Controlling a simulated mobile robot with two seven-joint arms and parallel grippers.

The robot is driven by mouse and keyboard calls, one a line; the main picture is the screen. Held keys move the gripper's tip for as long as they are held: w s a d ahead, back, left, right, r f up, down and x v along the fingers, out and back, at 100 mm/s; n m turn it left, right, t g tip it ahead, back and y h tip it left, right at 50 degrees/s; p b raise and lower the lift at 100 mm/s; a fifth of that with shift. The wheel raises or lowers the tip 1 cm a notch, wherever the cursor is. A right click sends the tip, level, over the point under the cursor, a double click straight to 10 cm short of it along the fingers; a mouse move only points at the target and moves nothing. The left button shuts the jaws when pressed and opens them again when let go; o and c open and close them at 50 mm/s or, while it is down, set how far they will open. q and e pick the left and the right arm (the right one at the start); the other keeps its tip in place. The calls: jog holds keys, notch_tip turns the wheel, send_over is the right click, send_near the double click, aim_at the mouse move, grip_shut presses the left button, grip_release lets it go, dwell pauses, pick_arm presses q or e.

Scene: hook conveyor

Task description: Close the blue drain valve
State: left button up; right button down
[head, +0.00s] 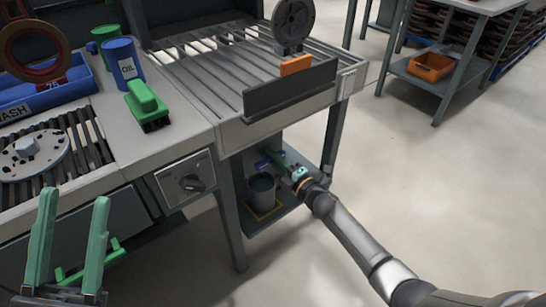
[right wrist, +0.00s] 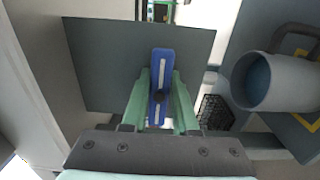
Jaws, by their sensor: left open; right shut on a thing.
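The blue drain valve handle (right wrist: 161,68) is a flat lever with a white stripe, seen in the right wrist view between the fingers of my right gripper (right wrist: 160,98). The fingers are shut on it. In the head view the valve (head: 263,163) is small under the roller table, with my right gripper (head: 282,163) reaching it from the right. The valve body and pipe are mostly hidden. My left gripper (head: 74,232) is open and empty at the lower left, in front of the bench.
A grey bucket (head: 262,190) stands on the lower shelf below the valve; it also shows in the right wrist view (right wrist: 262,82). Table legs (head: 231,215) flank this space.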

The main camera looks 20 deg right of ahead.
dwell(0.4)
jog(key=c, duration=0.7)
grip_release()
pick_arm(q)
jog(key=shift+a+r+m+p, duration=0.15)
jog(key=shift+r+m+p, duration=0.15)
jog(key=shift+r+p, duration=1.55)
pick_arm(e)
jog(key=shift+v, duration=6.3)
jog(key=shift+r, duration=0.1)
